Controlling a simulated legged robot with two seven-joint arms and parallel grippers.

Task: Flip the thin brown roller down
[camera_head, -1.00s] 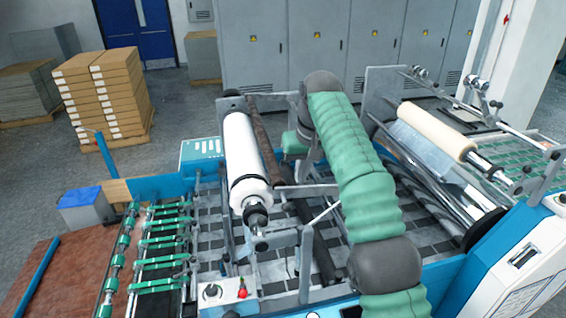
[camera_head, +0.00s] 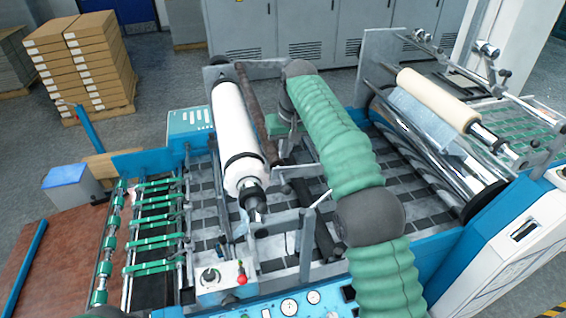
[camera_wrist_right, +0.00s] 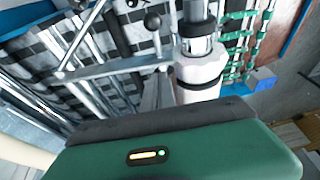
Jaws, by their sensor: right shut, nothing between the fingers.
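The thin brown roller (camera_head: 249,108) is a dark brown rod on the laminating machine, directly right of the thick white roll (camera_head: 234,125) and roughly parallel to it. Its near end reaches the metal cross bar. My right arm comes in from the bottom right in a green sleeve. My right gripper (camera_head: 280,128) is shut and empty, just right of the brown roller and partly hidden by my arm; contact cannot be told. The right wrist view shows my green gripper housing and the white roll (camera_wrist_right: 200,75), but I cannot make out the brown roller there. My left gripper is out of view.
A cream roll (camera_head: 438,98) sits on the machine's right part above a shiny metal drum. A control box with a red knob (camera_head: 241,279) stands at the front. Metal bars and a black-knobbed lever (camera_wrist_right: 152,20) are close to the gripper. Cardboard stacks (camera_head: 80,65) stand at the back left.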

